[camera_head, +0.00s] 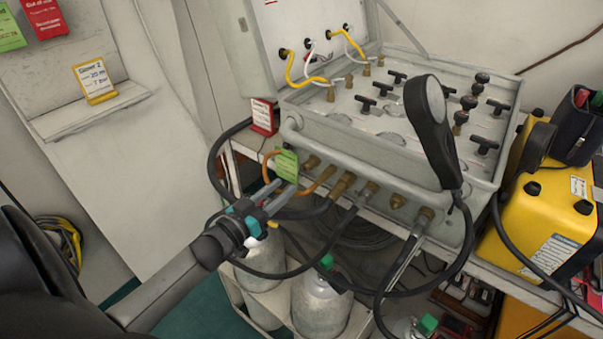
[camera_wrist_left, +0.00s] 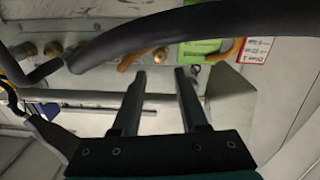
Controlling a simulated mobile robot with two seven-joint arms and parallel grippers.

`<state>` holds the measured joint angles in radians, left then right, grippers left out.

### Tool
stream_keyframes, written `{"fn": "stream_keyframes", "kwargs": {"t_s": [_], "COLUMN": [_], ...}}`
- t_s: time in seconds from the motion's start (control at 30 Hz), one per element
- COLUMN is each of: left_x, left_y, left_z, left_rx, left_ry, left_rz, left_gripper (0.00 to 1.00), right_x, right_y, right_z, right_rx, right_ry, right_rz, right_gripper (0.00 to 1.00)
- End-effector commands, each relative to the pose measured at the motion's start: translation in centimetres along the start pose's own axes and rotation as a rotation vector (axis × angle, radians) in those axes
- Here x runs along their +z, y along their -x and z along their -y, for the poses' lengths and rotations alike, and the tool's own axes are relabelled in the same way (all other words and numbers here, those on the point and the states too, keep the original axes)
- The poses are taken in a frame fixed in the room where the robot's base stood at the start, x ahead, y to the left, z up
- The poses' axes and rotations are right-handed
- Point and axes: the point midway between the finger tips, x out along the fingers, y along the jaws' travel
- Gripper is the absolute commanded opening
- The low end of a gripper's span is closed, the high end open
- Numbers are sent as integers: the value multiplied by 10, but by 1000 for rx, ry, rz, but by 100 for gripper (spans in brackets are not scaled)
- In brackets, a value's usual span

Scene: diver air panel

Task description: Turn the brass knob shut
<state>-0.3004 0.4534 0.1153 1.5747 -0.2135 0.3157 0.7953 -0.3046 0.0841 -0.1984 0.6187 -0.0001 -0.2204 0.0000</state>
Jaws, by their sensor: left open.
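Several small brass fittings line the front face of the grey air panel (camera_head: 350,150). One round brass knob (camera_head: 312,162) sits near the left end, beside an orange hose and a green tag. In the left wrist view a brass knob (camera_wrist_left: 160,52) shows just beyond the fingertips, partly behind a thick black hose. I cannot tell for sure that these are the same knob. My left gripper (camera_head: 275,190) is in front of the panel's lower left, pointing at it. In the left wrist view its two fingers (camera_wrist_left: 162,75) are apart with nothing between them. My right gripper is out of view.
Black hoses (camera_head: 385,285) loop below and in front of the panel. A green tag (camera_head: 287,165) hangs close to my left gripper. Grey cylinders (camera_head: 318,300) stand below. A black handset (camera_head: 432,130) leans over the panel's right part. A yellow case (camera_head: 540,215) stands at right.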

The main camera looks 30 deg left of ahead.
Motion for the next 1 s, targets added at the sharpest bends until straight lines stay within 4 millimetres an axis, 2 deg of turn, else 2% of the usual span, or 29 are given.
{"fn": "stream_keyframes", "kwargs": {"t_s": [0.03,0.3,0.5,0.7,0.97,1.0], "left_x": [0,0,1,0,0,0], "left_y": [-10,-51,-72,-80,-81,-81], "left_z": [0,0,0,0,0,0], "left_rx": [1,1,0,0,0,0], "left_ry": [-2,-2,-2,-1,-1,-1], "left_rz": [-3,-2,0,0,1,1], "left_gripper": [43,43,43,43,43,40], "right_x": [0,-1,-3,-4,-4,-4], "right_y": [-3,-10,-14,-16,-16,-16], "right_z": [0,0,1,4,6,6], "right_rx": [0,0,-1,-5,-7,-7], "right_ry": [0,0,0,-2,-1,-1], "right_rz": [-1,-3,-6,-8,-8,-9], "right_gripper": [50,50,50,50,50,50]}}
